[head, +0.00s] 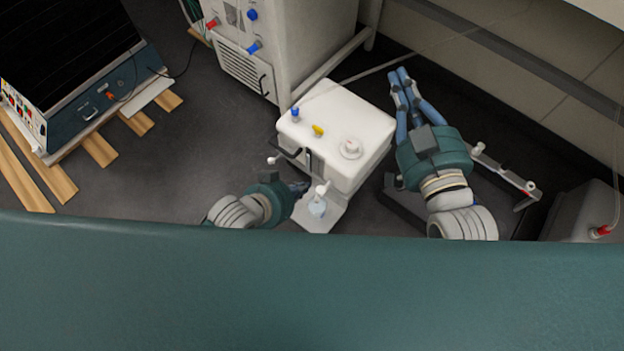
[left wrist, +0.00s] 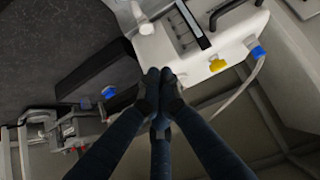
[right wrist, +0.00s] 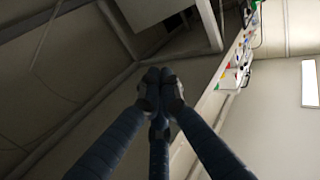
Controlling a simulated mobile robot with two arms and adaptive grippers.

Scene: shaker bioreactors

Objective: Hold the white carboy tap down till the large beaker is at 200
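The white carboy (head: 350,115) stands on the floor at centre, with blue, yellow and white fittings on top. Its white tap (head: 322,188) sticks out at the front, above a small clear beaker (head: 317,208) with a pale bluish look; its level marks are too small to read. My left gripper (head: 302,187) is beside the tap, to its left; contact cannot be told. In the left wrist view its fingers (left wrist: 160,78) are together and empty, beside the carboy (left wrist: 200,75). My right gripper (head: 399,75) is right of the carboy, with its fingers (right wrist: 160,78) together and empty.
A white cabinet (head: 290,45) with blue and red ports stands behind the carboy. A thin tube runs from the carboy's blue fitting (head: 295,113) to the upper right. A blue-panelled machine (head: 95,108) sits on wooden slats at left. Dark floor (head: 205,150) is clear between them.

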